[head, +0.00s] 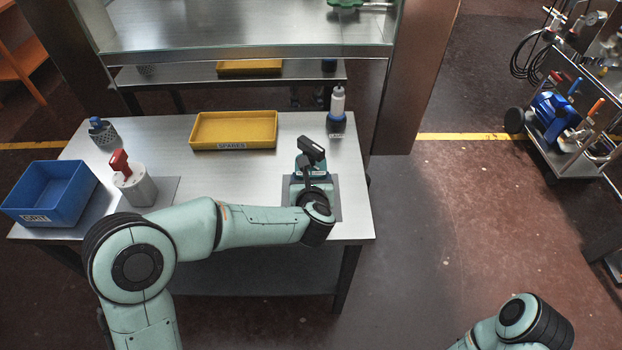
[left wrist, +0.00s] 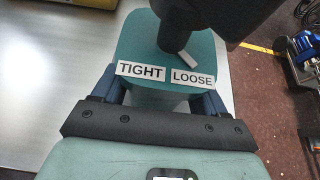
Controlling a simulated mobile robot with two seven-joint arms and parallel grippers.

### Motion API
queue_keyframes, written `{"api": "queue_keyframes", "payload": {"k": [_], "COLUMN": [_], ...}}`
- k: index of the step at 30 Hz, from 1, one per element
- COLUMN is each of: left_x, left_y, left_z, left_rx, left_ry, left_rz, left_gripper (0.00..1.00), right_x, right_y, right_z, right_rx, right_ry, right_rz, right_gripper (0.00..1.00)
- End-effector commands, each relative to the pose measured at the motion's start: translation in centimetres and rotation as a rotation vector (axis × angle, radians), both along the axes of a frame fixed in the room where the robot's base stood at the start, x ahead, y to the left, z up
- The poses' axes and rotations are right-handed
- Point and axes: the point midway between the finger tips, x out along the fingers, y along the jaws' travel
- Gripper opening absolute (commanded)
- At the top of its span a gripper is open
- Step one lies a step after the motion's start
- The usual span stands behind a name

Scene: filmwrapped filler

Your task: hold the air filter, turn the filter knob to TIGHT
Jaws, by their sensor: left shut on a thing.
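The teal air filter (head: 322,172) stands on a grey pad near the table's right front corner. In the left wrist view, the filter (left wrist: 135,45) carries white TIGHT and LOOSE labels. Its black knob (head: 310,149) rises above the body; the knob (left wrist: 182,32) has a white pointer directed toward the LOOSE label. My left gripper (left wrist: 160,88) is shut on the filter, with a dark blue finger on each side of the body. In the head view, my left wrist partly hides the filter's front. My right arm shows at the lower right; its gripper is out of view.
A yellow SPARES tray (head: 195,132) and a white bottle (head: 337,104) stand behind the filter. A white cylinder with a red handle (head: 138,190), a mesh cup (head: 104,138) and a blue GRIT bin (head: 40,203) are on the left. The table's right edge is close to the filter.

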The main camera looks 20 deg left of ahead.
Motion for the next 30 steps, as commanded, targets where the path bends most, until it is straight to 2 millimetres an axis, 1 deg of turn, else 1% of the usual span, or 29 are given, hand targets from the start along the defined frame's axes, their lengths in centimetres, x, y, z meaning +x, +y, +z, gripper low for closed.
{"api": "queue_keyframes", "payload": {"k": [17, 18, 19, 20, 30], "left_x": [0.05, 0.0, -0.01, 0.0, 0.0], "left_y": [-0.02, 0.0, 0.01, 0.0, 0.0], "left_z": [-0.3, -0.49, -0.47, -0.47, -0.47], "left_rx": [0.0, 0.0, 0.0, 0.0, 0.0], "left_ry": [-0.005, 0.0, 0.0, 0.0, 0.0], "left_rz": [0.0, 0.0, 0.0, 0.0, 0.0], "left_gripper": [0.32, 0.82, 0.92, 0.98, 0.98], "right_x": [-0.14, -0.13, -0.13, -0.13, -0.13], "right_y": [0.0, 0.0, 0.0, 0.0, 0.0], "right_z": [-0.7, -0.68, -0.66, -0.66, -0.65], "right_rx": [0.0, 0.0, 0.0, 0.0, 0.0], "right_ry": [0.003, 0.003, 0.003, 0.002, 0.002], "right_rz": [0.0, 0.0, 0.0, 0.0, 0.0], "right_gripper": [0.43, 0.43, 0.43, 0.43, 0.43]}}
